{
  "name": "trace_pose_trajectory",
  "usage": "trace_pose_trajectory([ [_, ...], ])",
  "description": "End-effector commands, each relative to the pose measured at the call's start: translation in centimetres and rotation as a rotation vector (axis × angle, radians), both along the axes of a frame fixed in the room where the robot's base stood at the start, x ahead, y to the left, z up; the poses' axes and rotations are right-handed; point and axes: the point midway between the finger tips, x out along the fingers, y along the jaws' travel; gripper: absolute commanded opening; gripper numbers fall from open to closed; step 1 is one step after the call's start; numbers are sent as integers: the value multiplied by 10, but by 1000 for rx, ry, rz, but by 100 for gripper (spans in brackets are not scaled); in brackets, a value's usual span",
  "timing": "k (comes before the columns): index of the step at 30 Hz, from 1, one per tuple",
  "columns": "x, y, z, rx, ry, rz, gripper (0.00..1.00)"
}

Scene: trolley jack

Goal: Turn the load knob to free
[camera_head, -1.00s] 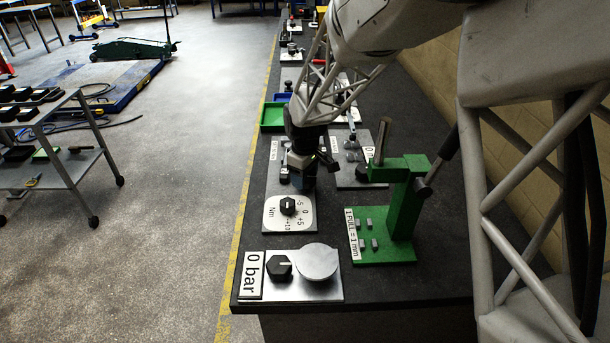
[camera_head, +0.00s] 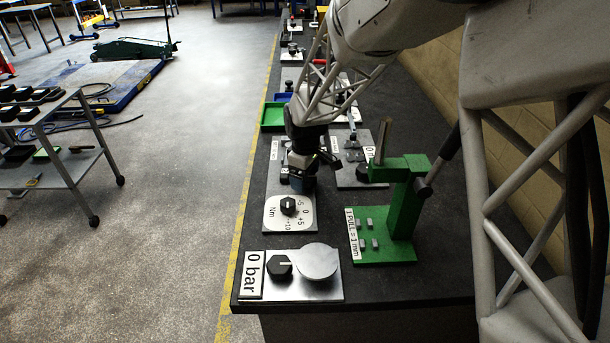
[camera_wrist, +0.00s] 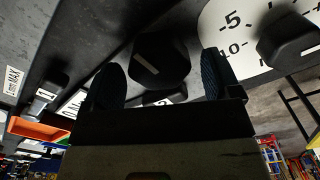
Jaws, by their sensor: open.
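In the wrist view a black faceted knob (camera_wrist: 160,60) with a pale pointer line lies ahead of and between the two fingers of my open gripper (camera_wrist: 162,80). The fingers look apart from it. No "free" marking is readable, so I cannot confirm that it is the load knob. A white label (camera_wrist: 168,98) by it is mostly hidden by my gripper. In the head view my gripper (camera_head: 302,180) hangs over the bench just behind the Nm dial plate (camera_head: 275,220), and hides the knob under it.
The Nm dial knob (camera_head: 288,205) is close in front; it also shows in the wrist view (camera_wrist: 290,40). A green press-like stand (camera_head: 405,210) rises to the right. A "0 bar" plate (camera_head: 292,290) lies at the near edge. A green tray (camera_head: 272,117) sits farther back.

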Motion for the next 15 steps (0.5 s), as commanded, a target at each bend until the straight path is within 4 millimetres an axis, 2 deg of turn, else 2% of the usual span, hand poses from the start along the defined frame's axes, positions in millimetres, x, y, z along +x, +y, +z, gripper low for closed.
trace_pose_trajectory([
  [8, 0, 0, 3, 0, 0, 0, 83],
  [15, 0, 0, 23, 0, -1, 0, 83],
])
